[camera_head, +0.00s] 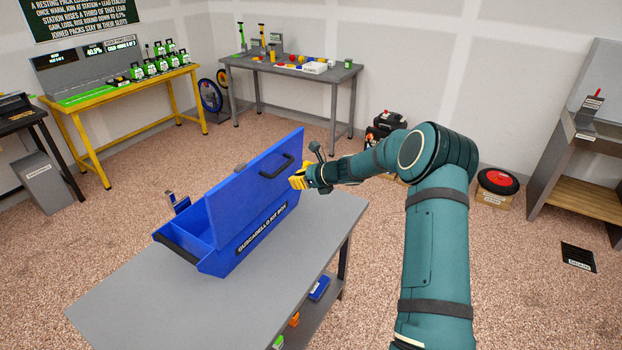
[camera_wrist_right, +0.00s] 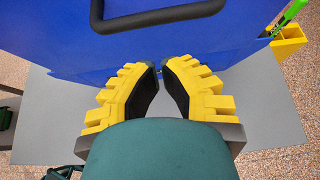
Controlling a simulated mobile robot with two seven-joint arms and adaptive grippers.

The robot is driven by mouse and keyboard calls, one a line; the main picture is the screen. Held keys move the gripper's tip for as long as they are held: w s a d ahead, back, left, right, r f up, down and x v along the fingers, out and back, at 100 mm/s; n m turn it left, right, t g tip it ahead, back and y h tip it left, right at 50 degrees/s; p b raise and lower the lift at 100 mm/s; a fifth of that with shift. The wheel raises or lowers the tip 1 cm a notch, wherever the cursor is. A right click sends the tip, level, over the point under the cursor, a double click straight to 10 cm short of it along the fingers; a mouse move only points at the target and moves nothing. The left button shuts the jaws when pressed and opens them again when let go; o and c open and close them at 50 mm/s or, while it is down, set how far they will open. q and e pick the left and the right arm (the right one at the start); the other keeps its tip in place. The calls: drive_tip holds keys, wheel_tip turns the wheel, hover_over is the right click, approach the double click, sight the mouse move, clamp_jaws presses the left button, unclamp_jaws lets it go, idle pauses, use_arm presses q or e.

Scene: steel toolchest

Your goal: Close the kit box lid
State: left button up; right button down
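The blue kit box (camera_head: 228,258) stands on the grey table, with its name label along the front side. Its lid (camera_head: 255,185) is open and stands raised and tilted, with a dark handle (camera_head: 276,167) on the face toward my right arm. The lid and handle (camera_wrist_right: 160,18) fill the top of the right wrist view. My right gripper (camera_head: 297,181) is beside the lid's right part, near the handle. Its yellow fingers (camera_wrist_right: 160,70) have tips almost together with nothing between them. I cannot tell whether they touch the lid. My left gripper is not in view.
The grey table (camera_head: 150,315) is bare in front of the box. A small upright item (camera_head: 171,197) shows behind the box's left end. Blue, orange and green items lie on a shelf below the table. Other workbenches (camera_head: 290,72) stand along the walls.

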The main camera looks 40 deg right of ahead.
drive_tip(key=shift+w+a+r, duration=0.25)
drive_tip(key=shift+w+r, duration=0.05)
drive_tip(key=shift+w, duration=0.3)
drive_tip(key=shift+w+a+r, duration=0.25)
drive_tip(key=shift+w, duration=0.35)
